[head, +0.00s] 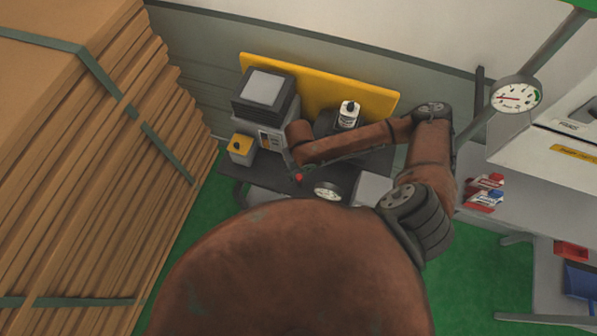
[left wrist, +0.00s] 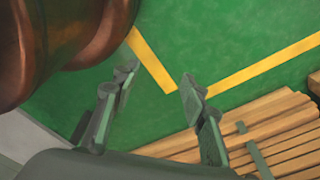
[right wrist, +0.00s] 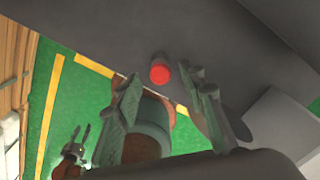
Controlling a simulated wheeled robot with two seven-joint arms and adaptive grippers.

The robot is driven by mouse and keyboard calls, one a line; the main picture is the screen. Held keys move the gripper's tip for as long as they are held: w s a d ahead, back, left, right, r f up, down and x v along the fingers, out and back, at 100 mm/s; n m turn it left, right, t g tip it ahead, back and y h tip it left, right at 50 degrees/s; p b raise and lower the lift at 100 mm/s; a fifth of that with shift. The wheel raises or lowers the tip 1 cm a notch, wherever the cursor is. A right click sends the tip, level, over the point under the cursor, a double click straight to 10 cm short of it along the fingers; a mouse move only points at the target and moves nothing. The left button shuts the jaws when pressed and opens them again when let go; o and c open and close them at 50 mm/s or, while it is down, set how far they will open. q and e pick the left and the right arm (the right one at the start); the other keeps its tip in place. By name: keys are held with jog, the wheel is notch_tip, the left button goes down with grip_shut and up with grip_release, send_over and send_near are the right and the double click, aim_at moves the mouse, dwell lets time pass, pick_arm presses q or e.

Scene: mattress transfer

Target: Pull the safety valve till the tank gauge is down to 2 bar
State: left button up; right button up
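A red knob (head: 299,177), perhaps the safety valve, shows at the front of the dark bench top. In the right wrist view the red knob (right wrist: 160,70) stands ahead, between and just beyond my open right fingertips (right wrist: 167,84). No contact shows. My right gripper (head: 291,160) is small in the head view, just above the knob. A small white gauge (head: 327,190) is right of the knob; its reading is too small to tell. My left gripper (left wrist: 157,80) is open and empty over the green floor; in the right wrist view it shows small (right wrist: 82,137).
A larger gauge (head: 516,95) with a red needle is on a pipe at upper right. A grey machine (head: 265,100), a yellow-topped box (head: 241,148) and a white bottle (head: 348,115) stand on the bench. Strapped cardboard (head: 90,150) fills the left. Green floor lies at right.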

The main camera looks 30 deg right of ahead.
notch_tip(320, 180, up, 12)
dwell(0.6)
dwell(0.5)
